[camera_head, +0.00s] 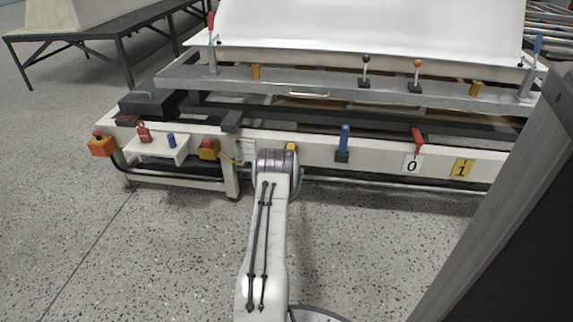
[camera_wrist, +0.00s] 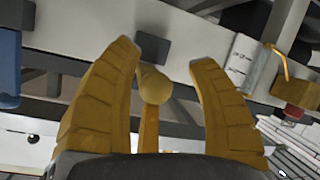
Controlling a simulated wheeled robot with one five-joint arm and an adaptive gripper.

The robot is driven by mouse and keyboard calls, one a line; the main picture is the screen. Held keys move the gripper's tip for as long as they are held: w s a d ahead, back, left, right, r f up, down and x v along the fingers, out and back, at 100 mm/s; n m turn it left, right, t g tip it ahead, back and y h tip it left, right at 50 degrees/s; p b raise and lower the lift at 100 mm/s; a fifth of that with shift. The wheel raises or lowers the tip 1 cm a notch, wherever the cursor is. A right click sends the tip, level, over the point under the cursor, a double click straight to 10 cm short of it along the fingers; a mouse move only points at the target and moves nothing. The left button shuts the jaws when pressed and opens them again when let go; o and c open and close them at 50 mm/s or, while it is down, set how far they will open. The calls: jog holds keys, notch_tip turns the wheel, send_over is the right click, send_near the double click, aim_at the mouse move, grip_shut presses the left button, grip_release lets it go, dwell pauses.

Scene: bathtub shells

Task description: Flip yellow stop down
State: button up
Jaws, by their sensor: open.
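The yellow stop (camera_wrist: 155,86) is a rounded yellow knob on a yellow stem. In the wrist view it sits between the two yellow fingers of my gripper (camera_wrist: 165,54), with a gap showing on each side. My gripper is open and does not grip the stop. In the head view a small yellow piece (camera_head: 291,147), which looks like part of the stop, shows at the beam just beyond my wrist. My wrist hides the fingers and most of the stop there.
A blue stop (camera_head: 344,140) and a red stop (camera_head: 417,140) stand along the white front beam (camera_head: 375,154) to the right. An orange box (camera_head: 208,150) and a small white shelf (camera_head: 160,146) are to the left. Bare floor (camera_head: 120,265) lies in front.

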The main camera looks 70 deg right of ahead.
jog(key=shift+r, duration=0.1)
jog(key=shift+s+a+r, duration=0.15)
jog(key=shift+a+r, duration=0.05)
jog(key=shift+a, duration=0.15)
jog(key=v, duration=1.1)
jog(key=shift+a, duration=0.1)
dwell(0.6)
